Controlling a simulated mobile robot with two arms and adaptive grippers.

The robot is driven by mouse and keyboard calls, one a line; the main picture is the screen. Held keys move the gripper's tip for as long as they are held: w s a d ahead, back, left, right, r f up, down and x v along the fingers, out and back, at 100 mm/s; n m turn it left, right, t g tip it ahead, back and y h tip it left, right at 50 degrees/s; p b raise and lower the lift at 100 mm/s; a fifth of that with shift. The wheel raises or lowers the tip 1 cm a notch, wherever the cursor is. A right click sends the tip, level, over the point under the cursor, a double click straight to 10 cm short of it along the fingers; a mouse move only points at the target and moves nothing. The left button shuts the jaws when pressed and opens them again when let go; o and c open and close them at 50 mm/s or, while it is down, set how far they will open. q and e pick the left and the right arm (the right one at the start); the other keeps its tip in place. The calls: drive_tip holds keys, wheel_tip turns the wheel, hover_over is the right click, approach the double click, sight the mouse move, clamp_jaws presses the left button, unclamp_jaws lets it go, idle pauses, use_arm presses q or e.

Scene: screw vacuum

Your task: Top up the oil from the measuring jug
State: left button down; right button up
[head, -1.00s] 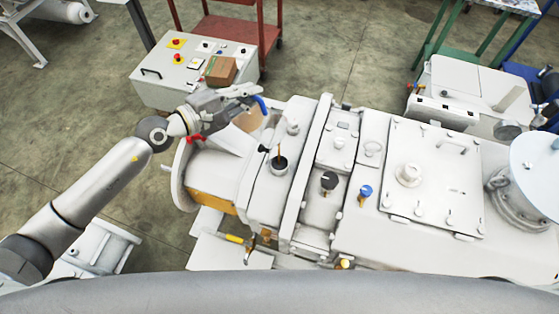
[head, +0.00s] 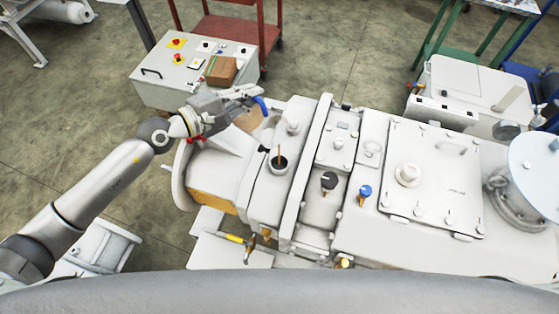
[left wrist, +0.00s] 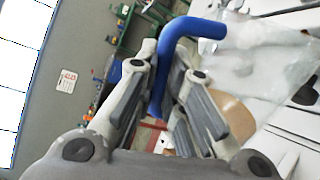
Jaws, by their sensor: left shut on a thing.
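My left gripper (head: 246,95) is shut on the blue handle (head: 263,106) of the measuring jug, above the left end of the white pump. In the left wrist view the handle (left wrist: 166,75) runs between the two fingers, and the clear jug body (left wrist: 245,62) stands to the right of them. A tan patch (left wrist: 236,115) shows below or through the jug; I cannot tell which. On the pump a dark round opening (head: 277,167) has a thin brown upright piece (head: 280,154) at it. The jug is apart from this opening, to its upper left. My right gripper is out of view.
A control box (head: 160,92) with a brown block (head: 221,70) on it stands behind the gripper. Black (head: 329,181) and blue (head: 365,191) knobs stand up from the pump. A yellow-handled valve (head: 238,239) is at its front.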

use_arm(q)
drive_tip(key=shift+s+d+r+m+p, duration=0.25)
drive_tip(key=shift+r+m+p, duration=0.1)
drive_tip(key=shift+p, duration=0.5)
idle(1.7)
